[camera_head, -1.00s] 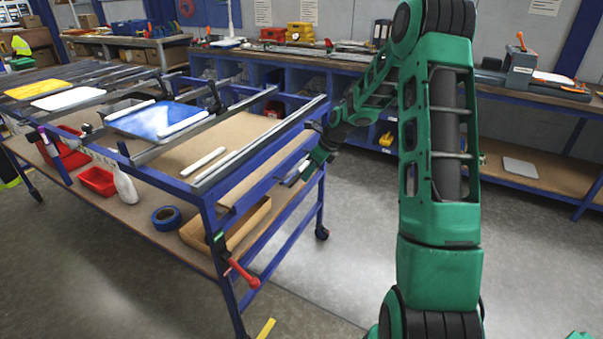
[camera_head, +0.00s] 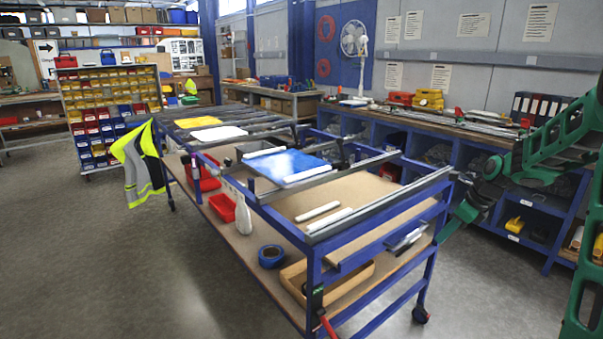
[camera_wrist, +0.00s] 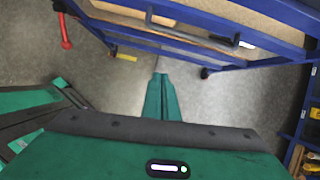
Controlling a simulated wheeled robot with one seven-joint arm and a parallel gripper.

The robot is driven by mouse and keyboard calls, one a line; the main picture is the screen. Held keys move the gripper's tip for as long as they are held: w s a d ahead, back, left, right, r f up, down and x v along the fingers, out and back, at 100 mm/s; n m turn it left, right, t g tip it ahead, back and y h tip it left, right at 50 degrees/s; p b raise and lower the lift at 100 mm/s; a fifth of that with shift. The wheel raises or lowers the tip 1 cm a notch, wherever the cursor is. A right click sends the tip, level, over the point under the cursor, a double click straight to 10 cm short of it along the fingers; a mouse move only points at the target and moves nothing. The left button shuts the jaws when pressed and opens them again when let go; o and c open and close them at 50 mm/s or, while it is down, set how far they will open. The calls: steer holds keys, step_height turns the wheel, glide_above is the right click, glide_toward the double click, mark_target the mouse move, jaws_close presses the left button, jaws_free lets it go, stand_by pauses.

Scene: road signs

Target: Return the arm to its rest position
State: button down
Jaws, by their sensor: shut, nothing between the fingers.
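My gripper (camera_head: 444,234) is at the right of the head view, beside the near right end of the blue-framed work table (camera_head: 376,261). My green arm reaches to it from the right edge, and part of the arm is out of the picture. In the wrist view, the gripper's green fingers (camera_wrist: 160,78) are together, with nothing between them. They point over bare grey floor (camera_wrist: 140,68), apart from the table frame (camera_wrist: 180,45).
The table carries a blue panel (camera_head: 287,165), a white panel (camera_head: 217,134) and loose white bars (camera_head: 318,211). A blue bench (camera_head: 430,139) stands behind my arm. A hi-vis vest (camera_head: 139,163) hangs at the table's left end. Floor is clear at left.

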steer(key=s+a+r+n+g, duration=0.1)
steer(key=s+a+r+n, duration=0.1)
steer(key=s+n, duration=0.5)
steer(key=s+a+r+n+g+h, duration=0.1)
steer(key=s+n, duration=0.6)
steer(key=s, duration=1.2)
steer(key=s+a+r+n+g+h, duration=0.1)
steer(key=s+a+n, duration=0.3)
steer(key=s, duration=0.9)
steer(key=r+n+g, duration=0.1)
steer(key=n, duration=0.2)
steer(key=shift+s+r+n, duration=0.3)
steer(key=shift+r+n, duration=0.1)
